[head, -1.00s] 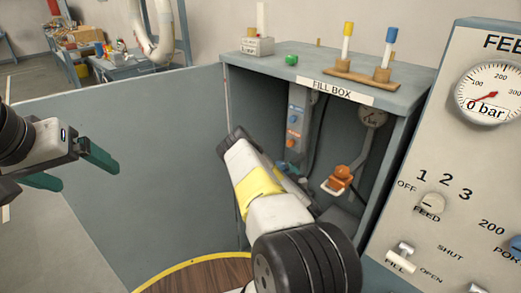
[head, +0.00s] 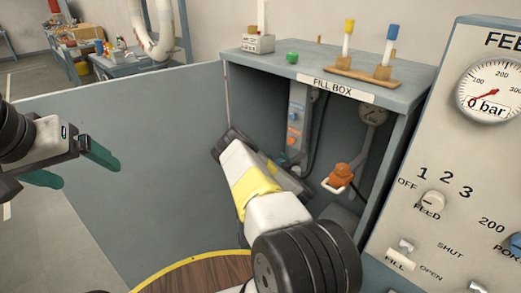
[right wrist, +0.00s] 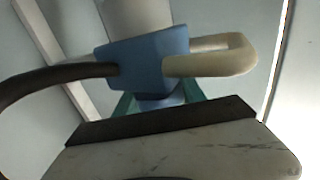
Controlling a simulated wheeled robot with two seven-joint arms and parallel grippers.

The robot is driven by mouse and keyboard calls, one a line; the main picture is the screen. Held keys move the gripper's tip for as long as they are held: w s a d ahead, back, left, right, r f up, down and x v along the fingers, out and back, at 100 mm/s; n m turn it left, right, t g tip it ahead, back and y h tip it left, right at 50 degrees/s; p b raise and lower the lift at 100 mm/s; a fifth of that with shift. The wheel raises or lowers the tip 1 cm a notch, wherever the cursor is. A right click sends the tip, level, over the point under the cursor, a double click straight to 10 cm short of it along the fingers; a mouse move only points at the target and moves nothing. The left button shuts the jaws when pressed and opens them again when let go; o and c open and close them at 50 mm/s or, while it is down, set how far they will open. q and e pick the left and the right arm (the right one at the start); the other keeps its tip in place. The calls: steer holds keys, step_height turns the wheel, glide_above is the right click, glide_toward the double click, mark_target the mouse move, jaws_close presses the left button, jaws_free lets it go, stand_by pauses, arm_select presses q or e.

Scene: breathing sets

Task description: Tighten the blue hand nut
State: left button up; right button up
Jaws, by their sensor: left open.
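In the right wrist view a blue block (right wrist: 150,58) has a cream looped handle on its right and a black hose on its left. A smaller rounded blue part, which looks like the blue hand nut (right wrist: 163,101), sits just below it. The teal fingers of my right gripper (right wrist: 160,106) show on either side of this part; whether they touch it is hidden. In the head view my right arm reaches into the fill box (head: 335,89), and its fingertips are hidden. My left gripper (head: 80,172) is open and empty at the far left.
An orange fitting (head: 341,176) with a pale handle hangs inside the box, right of my right arm. A grey gauge panel (head: 450,150) reading 0 bar stands at the right.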

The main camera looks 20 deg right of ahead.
mark_target(284, 160)
steer(key=shift+c, duration=1.4)
steer(key=shift+m+h, duration=0.3)
steer(key=shift+h, duration=0.2)
